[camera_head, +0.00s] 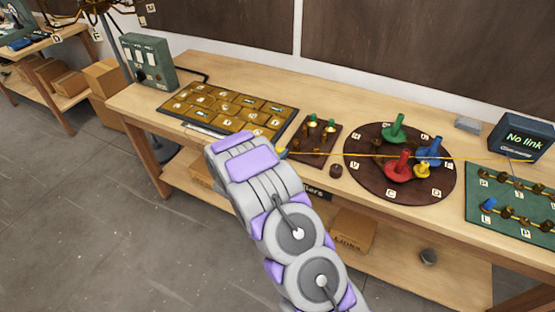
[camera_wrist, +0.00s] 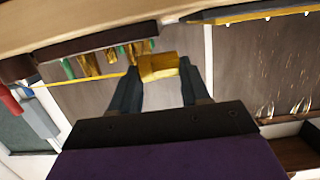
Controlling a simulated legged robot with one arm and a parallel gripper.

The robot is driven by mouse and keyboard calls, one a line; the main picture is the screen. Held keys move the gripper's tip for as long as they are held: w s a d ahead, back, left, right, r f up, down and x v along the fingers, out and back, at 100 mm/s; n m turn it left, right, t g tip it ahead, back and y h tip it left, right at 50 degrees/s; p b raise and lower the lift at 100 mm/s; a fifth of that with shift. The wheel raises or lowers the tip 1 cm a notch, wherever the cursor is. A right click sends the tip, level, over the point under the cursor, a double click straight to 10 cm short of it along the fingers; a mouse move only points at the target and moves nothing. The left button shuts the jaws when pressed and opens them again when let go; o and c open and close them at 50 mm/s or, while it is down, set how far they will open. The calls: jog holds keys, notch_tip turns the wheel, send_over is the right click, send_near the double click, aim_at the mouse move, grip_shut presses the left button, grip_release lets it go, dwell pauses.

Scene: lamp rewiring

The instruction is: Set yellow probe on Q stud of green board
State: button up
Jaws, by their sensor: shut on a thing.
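My gripper (camera_wrist: 158,72) is shut on the yellow probe (camera_wrist: 158,66), a blocky yellow piece between its two dark fingers. In the head view my arm hides the fingers, and only a bit of the yellow probe (camera_head: 282,152) shows beyond it, above the bench. A thin yellow lead runs from it rightward over the round board towards the dark box. The green board (camera_head: 478,222) lies at the bench's right end, far from my gripper. It has rows of brass studs with small letter tags. A blue probe (camera_head: 489,204) sits at its left. I cannot tell which tag is Q.
A brown round board (camera_head: 367,184) with green, blue, red and yellow pieces lies between my gripper and the green board. A small stud board (camera_head: 308,154) is nearer. The "No link" box (camera_head: 520,138) stands behind the green board. A tile tray (camera_head: 225,106) lies left.

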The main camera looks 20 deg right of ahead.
jog(key=shift+w+a+f, duration=0.15)
jog(key=shift+a+f, duration=0.1)
jog(key=shift+a, duration=0.35)
jog(key=shift+w+a+f, duration=0.15)
jog(key=shift+a+f, duration=0.05)
jog(key=shift+a, duration=0.4)
jog(key=f, duration=0.1)
jog(key=d+f+b, duration=0.1)
jog(key=shift+d+f, duration=0.3)
jog(key=shift+f, duration=0.05)
jog(key=shift+d, duration=0.25)
jog(key=o, duration=0.9)
jog(key=shift+o, duration=1.2)
jog(key=shift+a+r, duration=0.15)
jog(key=shift+a, duration=0.7)
jog(key=shift+d, duration=0.1)
